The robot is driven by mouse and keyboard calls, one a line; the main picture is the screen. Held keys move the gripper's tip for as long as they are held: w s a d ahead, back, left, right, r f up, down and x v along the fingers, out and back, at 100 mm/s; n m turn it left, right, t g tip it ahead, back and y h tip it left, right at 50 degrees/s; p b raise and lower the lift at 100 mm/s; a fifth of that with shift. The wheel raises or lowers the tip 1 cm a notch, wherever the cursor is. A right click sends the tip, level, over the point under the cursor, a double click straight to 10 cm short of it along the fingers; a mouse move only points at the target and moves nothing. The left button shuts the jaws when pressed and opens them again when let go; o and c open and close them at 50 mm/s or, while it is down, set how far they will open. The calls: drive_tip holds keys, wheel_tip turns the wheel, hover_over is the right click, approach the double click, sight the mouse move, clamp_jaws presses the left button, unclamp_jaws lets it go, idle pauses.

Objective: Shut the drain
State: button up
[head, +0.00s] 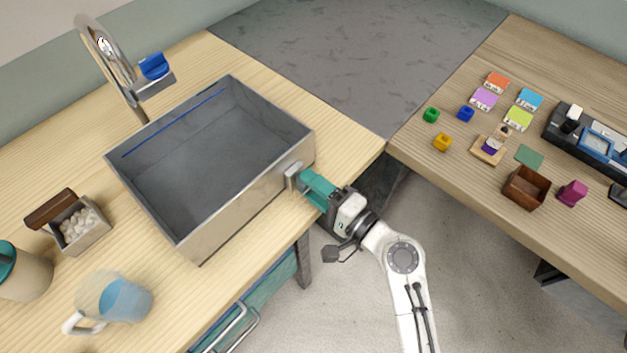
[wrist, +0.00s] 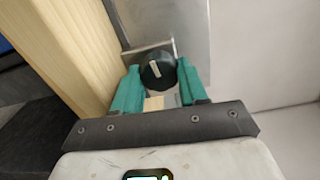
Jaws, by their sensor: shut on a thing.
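The grey sink basin (head: 187,228) stands on the left wooden counter. A small metal plate (head: 292,176) sits on its outer wall near the right corner. In the wrist view a round black knob (wrist: 158,76) with a pale pointer mark is on that plate; the mark runs nearly upright, leaning slightly left. My gripper (head: 304,180) reaches the plate from the right, its teal fingers on either side of the knob and shut on it (wrist: 158,68). In the head view the fingers hide the knob. No drain opening can be made out on the basin floor.
A tap (head: 108,62) with a blue handle (head: 153,66) stands behind the basin. A pitcher (head: 112,299) and a box of white pebbles (head: 83,226) are at left. The right counter (head: 440,185) holds coloured blocks and a brown box (head: 526,188). Floor lies between the counters.

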drive_tip(key=shift+f+m+p, duration=0.1)
drive_tip(key=shift+m+p, duration=0.25)
drive_tip(key=shift+m, duration=0.45)
drive_tip(key=o, duration=1.1)
drive_tip(key=shift+c, duration=0.2)
drive_tip(key=shift+f, duration=0.15)
